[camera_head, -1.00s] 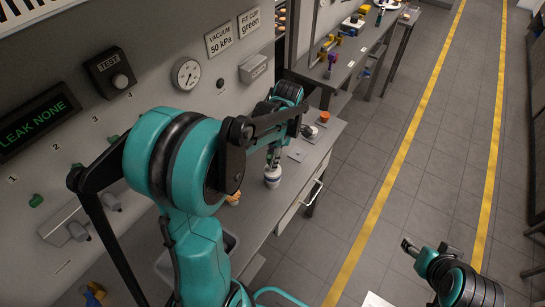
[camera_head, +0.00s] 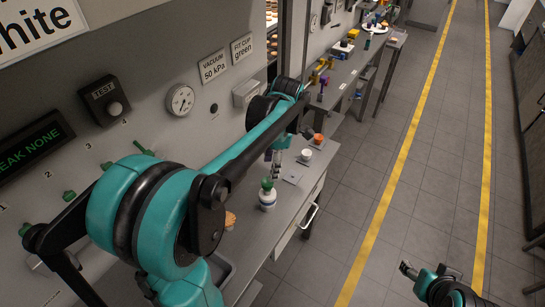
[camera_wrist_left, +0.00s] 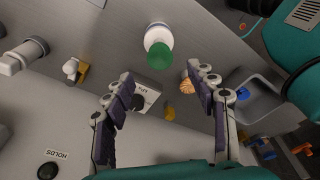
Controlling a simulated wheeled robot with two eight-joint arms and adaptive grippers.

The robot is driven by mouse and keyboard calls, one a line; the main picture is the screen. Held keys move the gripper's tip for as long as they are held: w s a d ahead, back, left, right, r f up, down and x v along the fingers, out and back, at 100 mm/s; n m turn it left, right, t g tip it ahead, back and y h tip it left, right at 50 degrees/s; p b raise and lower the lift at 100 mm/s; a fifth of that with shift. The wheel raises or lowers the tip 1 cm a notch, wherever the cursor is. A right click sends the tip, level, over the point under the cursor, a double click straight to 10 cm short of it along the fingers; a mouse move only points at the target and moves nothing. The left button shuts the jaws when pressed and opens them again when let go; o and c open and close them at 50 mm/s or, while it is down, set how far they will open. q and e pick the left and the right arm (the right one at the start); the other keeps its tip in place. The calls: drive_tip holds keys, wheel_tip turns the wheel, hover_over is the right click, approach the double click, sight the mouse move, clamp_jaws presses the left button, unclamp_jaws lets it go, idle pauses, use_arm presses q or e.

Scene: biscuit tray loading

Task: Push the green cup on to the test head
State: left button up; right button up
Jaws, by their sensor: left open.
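The green cup (camera_head: 267,184) sits on top of the white test head (camera_head: 267,201), which has a dark blue band and stands upright on the bench. In the left wrist view the green cup (camera_wrist_left: 160,55) covers one end of the white test head (camera_wrist_left: 157,36). I cannot tell how firmly it is seated. My left gripper (camera_head: 276,160) is just beyond the cup, apart from it. In the left wrist view its fingers (camera_wrist_left: 160,84) are spread and empty. My right gripper (camera_head: 406,270) is low at the right, over the floor; its jaw state is unclear.
A biscuit (camera_head: 230,219) lies near the test head. An orange piece (camera_head: 318,139) and a white piece (camera_head: 306,155) stand farther along the bench.

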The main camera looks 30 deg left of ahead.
use_arm(q)
drive_tip(key=r, duration=0.3)
drive_tip(key=shift+w+d+r, duration=0.2)
drive_tip(key=shift+r, duration=0.1)
idle(0.3)
